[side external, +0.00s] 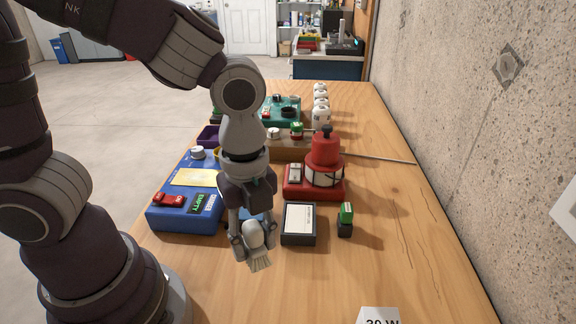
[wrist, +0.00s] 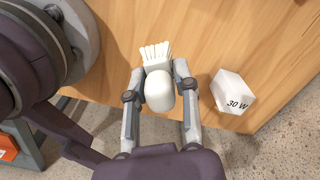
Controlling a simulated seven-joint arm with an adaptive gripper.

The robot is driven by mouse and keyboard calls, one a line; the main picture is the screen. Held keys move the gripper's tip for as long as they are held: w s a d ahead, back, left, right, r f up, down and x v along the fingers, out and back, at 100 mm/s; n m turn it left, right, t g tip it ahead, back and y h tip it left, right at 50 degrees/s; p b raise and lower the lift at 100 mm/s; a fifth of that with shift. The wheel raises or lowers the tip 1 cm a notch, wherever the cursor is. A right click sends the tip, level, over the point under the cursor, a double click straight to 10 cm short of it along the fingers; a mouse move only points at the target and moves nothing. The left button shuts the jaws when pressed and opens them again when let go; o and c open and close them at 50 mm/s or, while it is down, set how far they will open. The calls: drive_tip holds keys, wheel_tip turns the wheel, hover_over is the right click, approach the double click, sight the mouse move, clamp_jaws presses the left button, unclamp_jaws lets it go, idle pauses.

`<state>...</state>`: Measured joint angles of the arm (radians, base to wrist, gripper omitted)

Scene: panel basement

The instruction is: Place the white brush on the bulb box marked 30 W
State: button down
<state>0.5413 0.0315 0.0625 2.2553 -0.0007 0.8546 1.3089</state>
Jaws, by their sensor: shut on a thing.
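The white brush (side external: 257,243) is in my gripper (side external: 253,240), held above the wooden table with its bristles pointing down in the side view. In the wrist view the brush (wrist: 159,88) sits between the two fingers of my gripper (wrist: 155,80), which are shut on its rounded white body. The bulb box marked 30 W (side external: 379,317) is a white box at the bottom edge of the side view, mostly cut off. In the wrist view the whole box (wrist: 231,91) shows to the right of the gripper, near the table edge, apart from the brush.
A blue panel box (side external: 163,215), a dark box with a white label (side external: 298,224), a small green-topped block (side external: 346,214) and a red device (side external: 322,160) stand behind the gripper. The table (side external: 320,280) is bare between the gripper and the bulb box. A concrete wall is at right.

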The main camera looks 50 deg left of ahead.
drive_tip(key=s+d+m, duration=0.4)
drive_tip(key=m, duration=0.3)
hover_over(390, 311)
drive_tip(key=s, duration=0.2)
drive_tip(key=shift+d+f, duration=0.2)
drive_tip(key=shift+f, duration=1.9)
drive_tip(key=shift+f, duration=0.1)
drive_tip(key=c, duration=0.8)
unclamp_jaws()
drive_tip(key=shift+c, duration=0.2)
